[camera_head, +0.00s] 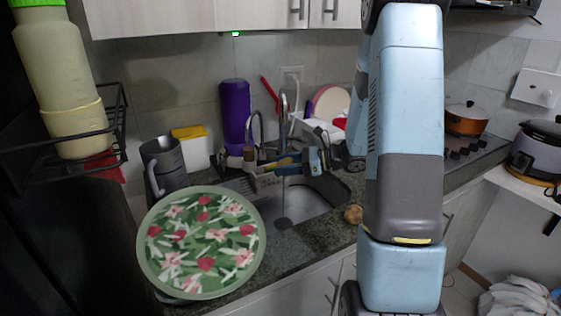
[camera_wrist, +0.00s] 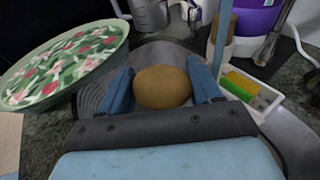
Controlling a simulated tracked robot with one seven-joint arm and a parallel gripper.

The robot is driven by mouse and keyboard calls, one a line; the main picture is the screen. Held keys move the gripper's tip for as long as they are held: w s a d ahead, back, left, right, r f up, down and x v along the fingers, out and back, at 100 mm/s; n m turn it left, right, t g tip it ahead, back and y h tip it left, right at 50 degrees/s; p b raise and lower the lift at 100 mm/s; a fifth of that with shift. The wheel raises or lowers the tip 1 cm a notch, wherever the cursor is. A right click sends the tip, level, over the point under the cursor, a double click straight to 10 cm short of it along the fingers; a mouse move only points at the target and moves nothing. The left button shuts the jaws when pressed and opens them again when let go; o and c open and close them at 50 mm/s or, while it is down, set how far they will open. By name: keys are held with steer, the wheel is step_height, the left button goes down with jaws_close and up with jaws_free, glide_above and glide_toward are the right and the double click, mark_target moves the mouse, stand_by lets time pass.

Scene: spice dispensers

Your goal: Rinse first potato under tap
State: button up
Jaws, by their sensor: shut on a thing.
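A round brown potato (camera_wrist: 163,87) sits between the two blue fingers of my gripper (camera_wrist: 162,90) in the wrist view, and both fingers press on its sides. In the head view my gripper (camera_head: 284,163) is over the sink (camera_head: 310,200), level and pointing left; the held potato is hard to make out there. The tap (camera_head: 284,104) rises behind the gripper. A thin bluish streak, seemingly running water (camera_wrist: 222,38), comes down just right of the potato in the wrist view; I cannot tell whether it touches it. Another brown potato-like thing (camera_head: 353,214) lies on the counter right of the sink.
A large floral tray (camera_head: 147,235) covers the counter left of the sink. A grey jug (camera_head: 163,163) and purple bottle (camera_head: 235,112) stand behind. A caddy with a yellow-green sponge (camera_wrist: 240,84) is right of the gripper. An orange pot (camera_head: 466,119) is on the stove.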

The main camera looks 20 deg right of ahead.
steer(key=shift+s+a, duration=0.25)
steer(key=shift+s, duration=0.5)
steer(key=shift+s+a, duration=0.2)
steer(key=shift+s, duration=0.5)
steer(key=shift+s+a, duration=0.25)
steer(key=shift+s, duration=0.5)
steer(key=shift+r, duration=0.1)
steer(key=s+a+r, duration=0.1)
steer(key=s+r, duration=0.3)
steer(key=shift+s+a, duration=0.25)
steer(key=shift+s, duration=0.15)
stand_by(0.4)
